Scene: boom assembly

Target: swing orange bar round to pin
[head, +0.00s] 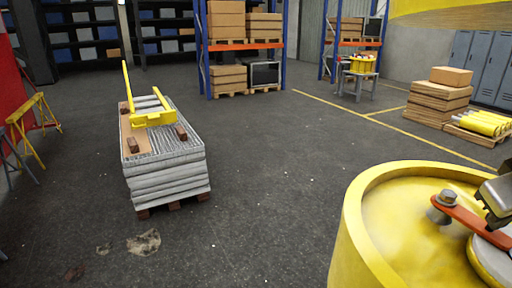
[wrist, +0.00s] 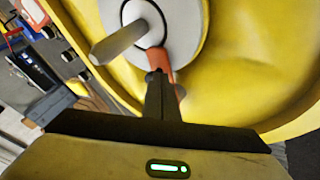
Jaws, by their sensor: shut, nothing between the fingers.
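The orange bar (head: 470,220) lies inside the yellow round housing (head: 352,225) at the lower right of the head view. Its left end is at a grey bolt-like stud (head: 448,197); its right part reaches toward a grey disc (head: 492,262) and leaves the picture. In the wrist view the bar (wrist: 160,58) shows partly behind my fingers, and a grey pin (wrist: 118,42) stands out near the grey disc (wrist: 185,30). My gripper (wrist: 158,78) is shut with its tips at the bar, not gripping it. Whether they touch is unclear.
A pallet stack (head: 165,165) with a yellow bracket (head: 153,118) stands at left. Cartons (head: 440,95) and yellow cylinders (head: 485,122) are at right, racks (head: 240,50) behind. The floor between is open. The housing's raised rim surrounds the bar.

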